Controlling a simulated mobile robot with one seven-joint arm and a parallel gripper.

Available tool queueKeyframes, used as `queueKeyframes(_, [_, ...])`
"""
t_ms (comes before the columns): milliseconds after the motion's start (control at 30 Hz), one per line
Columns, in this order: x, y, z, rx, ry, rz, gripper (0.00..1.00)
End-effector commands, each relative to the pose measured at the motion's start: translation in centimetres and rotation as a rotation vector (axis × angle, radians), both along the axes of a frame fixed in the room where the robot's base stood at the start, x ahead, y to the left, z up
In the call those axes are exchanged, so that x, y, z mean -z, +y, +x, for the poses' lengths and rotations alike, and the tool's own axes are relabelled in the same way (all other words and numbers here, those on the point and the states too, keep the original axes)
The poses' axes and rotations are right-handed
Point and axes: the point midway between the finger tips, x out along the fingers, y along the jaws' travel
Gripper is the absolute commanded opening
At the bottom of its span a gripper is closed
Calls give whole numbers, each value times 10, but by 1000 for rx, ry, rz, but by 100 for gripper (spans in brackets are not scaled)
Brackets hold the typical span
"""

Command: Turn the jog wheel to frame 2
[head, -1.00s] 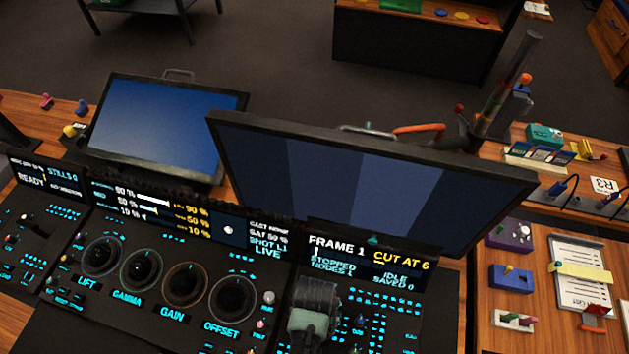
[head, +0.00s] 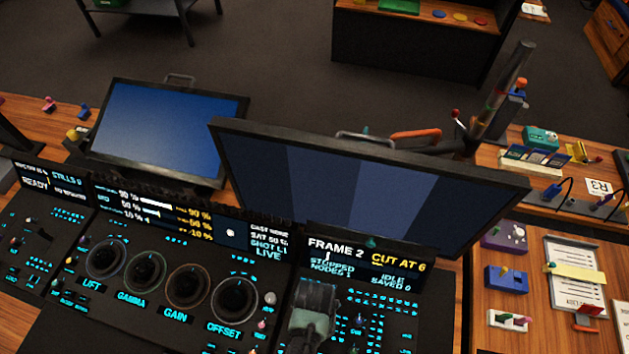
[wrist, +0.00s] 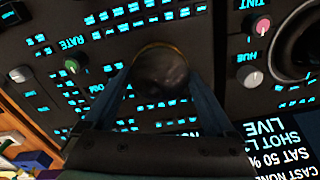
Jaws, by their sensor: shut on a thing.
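The jog wheel (wrist: 160,66) is a dark round knob with a thin brownish rim in the wrist view. My gripper (wrist: 160,80) is shut on it, with one finger on each side. In the head view my gripper (head: 308,328) reaches down onto the right part of the panel and hides the wheel. The small display (head: 366,262) above it reads FRAME 2, CUT AT 6, STOPPED and IDLE.
Several grading dials, such as the OFFSET dial (head: 234,297), lie left of my gripper. Lit buttons surround the wheel. A RATE knob (wrist: 72,66) and a HUE knob (wrist: 250,76) stand nearby. A large monitor (head: 350,190) rises behind the panel.

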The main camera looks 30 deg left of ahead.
Motion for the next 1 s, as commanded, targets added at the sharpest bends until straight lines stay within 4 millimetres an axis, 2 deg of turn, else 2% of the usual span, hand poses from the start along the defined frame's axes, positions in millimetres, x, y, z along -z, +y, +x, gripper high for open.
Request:
queueKeyframes(433, [-1,0,2,10,-5,1,35])
queueKeyframes(467, [-1,0,2,10,-5,1,96])
queueKeyframes(500, [-1,0,2,10,-4,1,100])
queueKeyframes(800, [-3,0,1,10,-2,1,100])
queueKeyframes(1000, [-27,0,1,11,-4,2,100])
